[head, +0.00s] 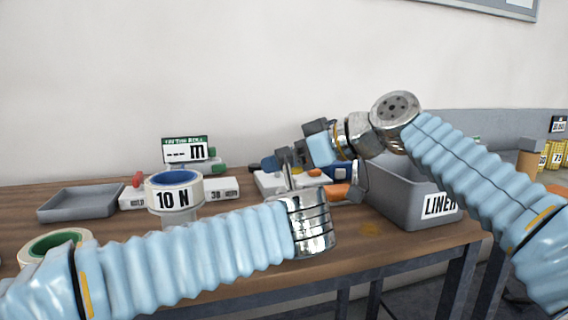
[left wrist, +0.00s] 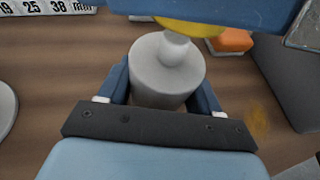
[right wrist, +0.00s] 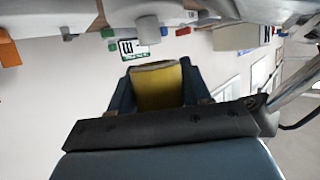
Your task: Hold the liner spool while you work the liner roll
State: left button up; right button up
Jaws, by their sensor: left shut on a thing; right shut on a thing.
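A pale grey cylinder with a rounded knob on top, apparently the liner spool (left wrist: 165,78), stands between the blue fingers of my left gripper (left wrist: 166,92), which is shut on it. A yellow cylindrical piece, apparently the liner roll (right wrist: 157,88), sits between the fingers of my right gripper (right wrist: 157,90), which is shut on it. The yellow edge (left wrist: 190,25) shows just above the knob in the left wrist view; I cannot tell whether they touch. In the head view both grippers meet over the table, and the held pieces are mostly hidden.
A grey bin labelled LINER (head: 408,193) stands at the table's right. A grey tray (head: 80,203), a 10 N drum (head: 174,196), a display sign (head: 185,149) and a green-lined ring (head: 50,242) are to the left. An orange block (head: 336,191) lies near the grippers.

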jog(key=shift+r, duration=2.1)
pick_arm(q)
jog(key=o, duration=1.6)
jog(key=shift+s, duration=0.1)
